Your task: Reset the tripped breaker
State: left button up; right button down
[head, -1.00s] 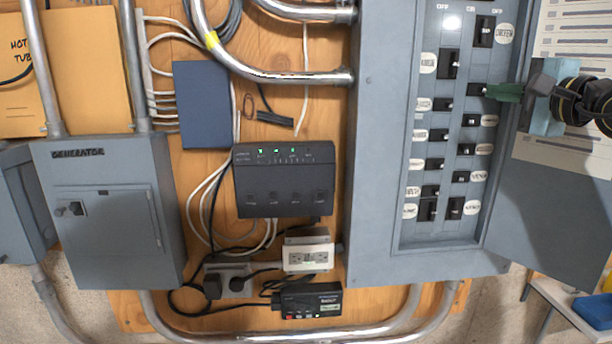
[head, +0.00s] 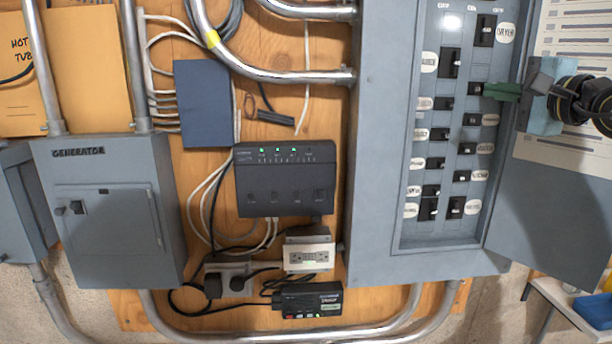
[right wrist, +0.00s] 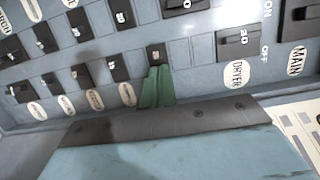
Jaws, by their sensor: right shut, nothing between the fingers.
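The open grey breaker panel (head: 398,258) has two columns of black breakers with white oval labels. My right gripper (head: 490,91) comes in from the right, its green fingers shut and empty. The fingertips are at a small breaker (head: 476,89) in the right column, below the one labelled DRYER (head: 485,30). In the right wrist view the green fingers (right wrist: 156,88) end right at that breaker (right wrist: 156,54); they look touching or nearly so. Its label is hidden. I cannot tell from the handles which breaker is tripped. My left gripper is not in view.
The panel door (head: 560,200) stands open at the right, with a printed sheet (head: 575,50) on it, close to my right gripper. Left of the panel are a conduit (head: 285,76), a black box with green lights (head: 285,180) and a GENERATOR box (head: 105,235).

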jog(key=s+b, duration=0.4)
jog(key=s, duration=0.3)
jog(key=shift+d, duration=0.3)
dwell(0.4)
